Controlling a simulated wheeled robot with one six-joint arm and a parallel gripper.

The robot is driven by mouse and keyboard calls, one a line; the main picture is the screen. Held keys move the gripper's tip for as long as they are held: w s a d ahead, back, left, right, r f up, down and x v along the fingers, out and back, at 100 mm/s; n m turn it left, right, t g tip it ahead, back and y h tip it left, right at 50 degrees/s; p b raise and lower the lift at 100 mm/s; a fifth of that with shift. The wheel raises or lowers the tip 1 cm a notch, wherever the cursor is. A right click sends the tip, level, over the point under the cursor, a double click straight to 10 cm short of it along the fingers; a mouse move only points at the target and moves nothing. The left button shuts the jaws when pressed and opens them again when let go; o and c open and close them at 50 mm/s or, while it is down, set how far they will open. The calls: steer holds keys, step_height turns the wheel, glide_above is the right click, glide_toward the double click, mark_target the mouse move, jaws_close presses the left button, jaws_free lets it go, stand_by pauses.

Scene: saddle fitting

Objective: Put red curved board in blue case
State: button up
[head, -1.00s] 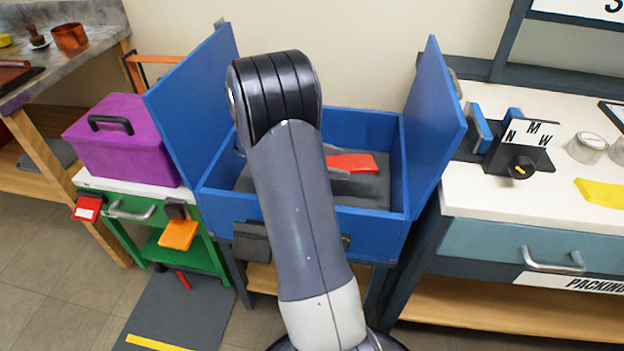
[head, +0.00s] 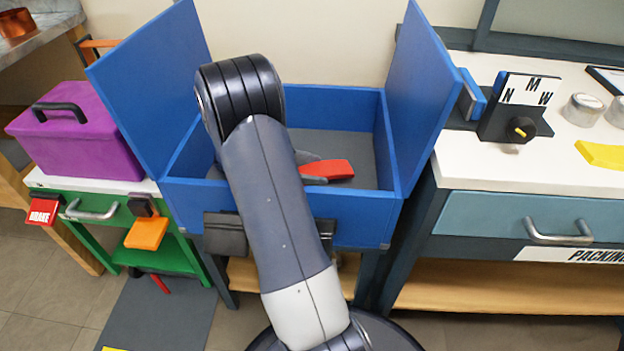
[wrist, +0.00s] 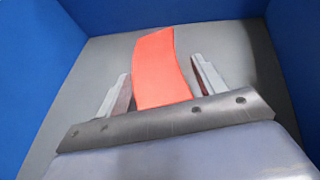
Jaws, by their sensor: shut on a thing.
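The blue case (head: 365,214) stands open in the middle of the head view, with its two flaps raised at left and right. The red curved board (head: 328,170) is inside the case walls, over the grey floor. It also shows in the wrist view (wrist: 163,50), reaching forward between the fingers. My gripper (wrist: 160,72) is shut on the board near its close end. In the head view my arm hides most of the gripper and the left part of the case. I cannot tell whether the board touches the case floor.
A purple box (head: 75,135) sits on a green stand to the left, with a red tag marked BRAKE (head: 41,211) and an orange tag (head: 147,233). A white-topped bench (head: 520,170) with a dial stands close on the right. The raised flaps (head: 425,95) flank the case opening.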

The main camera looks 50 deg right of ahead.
steer(key=shift+f+b, duration=0.3)
steer(key=shift+f, duration=1.05)
steer(key=shift+f, duration=0.15)
steer(key=o, duration=1.1)
steer(key=shift+o, duration=0.2)
steer(key=shift+w+a+r, duration=0.1)
steer(key=shift+r, duration=0.15)
steer(key=shift+p+v, duration=1.3)
steer(key=shift+v, duration=2.3)
